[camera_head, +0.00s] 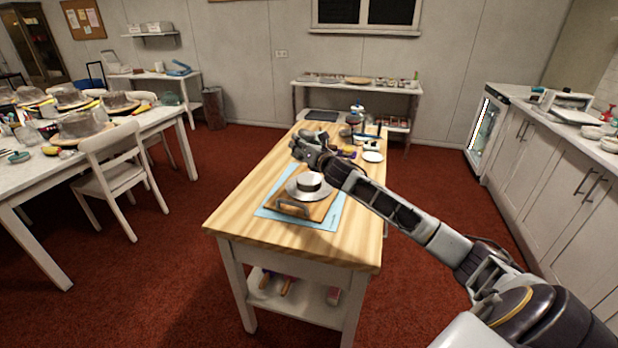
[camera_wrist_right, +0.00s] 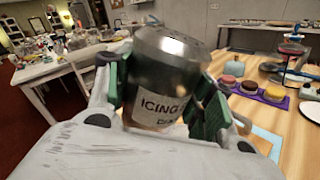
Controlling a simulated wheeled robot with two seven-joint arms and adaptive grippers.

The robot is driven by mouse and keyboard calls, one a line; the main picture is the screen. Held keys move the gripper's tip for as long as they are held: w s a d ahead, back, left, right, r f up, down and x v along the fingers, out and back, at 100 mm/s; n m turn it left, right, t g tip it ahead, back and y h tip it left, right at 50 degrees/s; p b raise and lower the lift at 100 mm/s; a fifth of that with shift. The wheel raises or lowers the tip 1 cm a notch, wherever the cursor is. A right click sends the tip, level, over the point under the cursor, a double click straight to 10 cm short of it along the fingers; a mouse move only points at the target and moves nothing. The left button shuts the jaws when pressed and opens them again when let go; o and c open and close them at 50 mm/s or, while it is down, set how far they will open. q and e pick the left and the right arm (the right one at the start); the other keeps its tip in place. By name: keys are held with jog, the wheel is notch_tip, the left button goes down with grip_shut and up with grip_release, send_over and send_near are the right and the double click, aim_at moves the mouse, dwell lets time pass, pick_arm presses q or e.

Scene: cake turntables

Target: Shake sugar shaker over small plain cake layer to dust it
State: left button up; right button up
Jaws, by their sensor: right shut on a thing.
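My right gripper (camera_head: 304,147) reaches over the table from the right. In the right wrist view its green-padded fingers (camera_wrist_right: 168,98) are shut around the silver sugar shaker (camera_wrist_right: 170,65), whose label begins "ICING". In the head view the shaker cannot be told apart from the gripper. Small pink, brown and yellow (camera_wrist_right: 273,92) cake layers sit on a purple mat (camera_wrist_right: 246,93). My left gripper is out of view.
The wooden table (camera_head: 240,205) has a blue mat (camera_head: 327,221) under the board and free room at its front corners. A white plate (camera_head: 372,156), a cake stand and other items crowd its far half. A white chair (camera_head: 115,175) stands to the left.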

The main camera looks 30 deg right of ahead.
jog(key=shift+r+n+p, duration=0.2)
jog(key=shift+n+p, duration=0.25)
jog(key=shift+n, duration=0.15)
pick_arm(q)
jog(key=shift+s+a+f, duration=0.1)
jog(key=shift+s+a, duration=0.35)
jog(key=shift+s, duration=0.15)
pick_arm(e)
jog(key=shift+r+n, duration=0.1)
jog(key=shift+n, duration=0.2)
pick_arm(q)
jog(key=shift+p, duration=0.4)
pick_arm(e)
jog(key=shift+r+n+p, duration=0.2)
jog(key=shift+n+p, duration=0.35)
jog(key=shift+n, duration=0.25)
jog(key=shift+r+n+p, duration=0.1)
jog(key=shift+n+p, duration=0.4)
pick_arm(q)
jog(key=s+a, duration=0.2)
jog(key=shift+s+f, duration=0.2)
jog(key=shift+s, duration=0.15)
